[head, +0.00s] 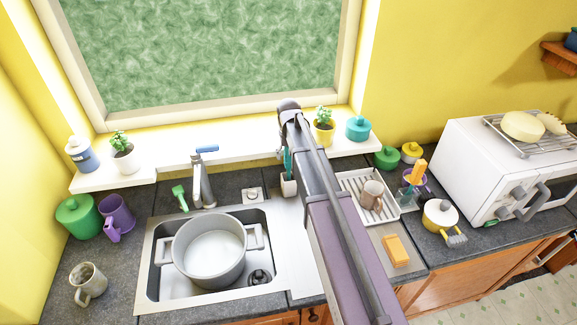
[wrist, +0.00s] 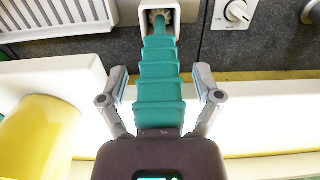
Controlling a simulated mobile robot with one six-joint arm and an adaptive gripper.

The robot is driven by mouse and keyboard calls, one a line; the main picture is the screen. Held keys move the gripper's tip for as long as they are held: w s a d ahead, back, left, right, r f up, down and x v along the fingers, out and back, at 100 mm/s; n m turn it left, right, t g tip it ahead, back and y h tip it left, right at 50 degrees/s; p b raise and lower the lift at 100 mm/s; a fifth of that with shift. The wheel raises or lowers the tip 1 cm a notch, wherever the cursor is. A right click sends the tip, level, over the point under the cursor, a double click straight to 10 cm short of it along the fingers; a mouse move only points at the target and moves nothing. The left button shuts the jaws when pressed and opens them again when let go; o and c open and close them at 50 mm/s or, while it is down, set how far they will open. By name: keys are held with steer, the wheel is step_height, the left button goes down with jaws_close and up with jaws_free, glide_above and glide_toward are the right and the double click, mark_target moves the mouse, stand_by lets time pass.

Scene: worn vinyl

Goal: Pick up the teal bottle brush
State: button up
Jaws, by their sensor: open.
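The teal bottle brush (wrist: 160,85) stands with its bristle end in a white holder (wrist: 160,18) in the wrist view. Its ribbed teal handle runs toward the camera. My gripper (wrist: 160,78) is open, with one finger on each side of the handle and a visible gap at both sides. In the head view, a sliver of the brush (head: 287,162) shows above the white holder (head: 288,186), right of the sink.
A dish rack with a mug (head: 371,195) lies just right of my arm. The windowsill holds a yellow plant pot (head: 323,132) and a teal jar (head: 358,129) close by. The tap (head: 202,180) and a sink with a large pot (head: 210,250) are to the left.

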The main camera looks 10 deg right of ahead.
stand_by(0.3)
jaws_close()
steer(key=shift+r, duration=0.25)
step_height(320, 180, up, 10)
steer(key=p, duration=1)
steer(key=shift+f, duration=0.25)
stand_by(0.4)
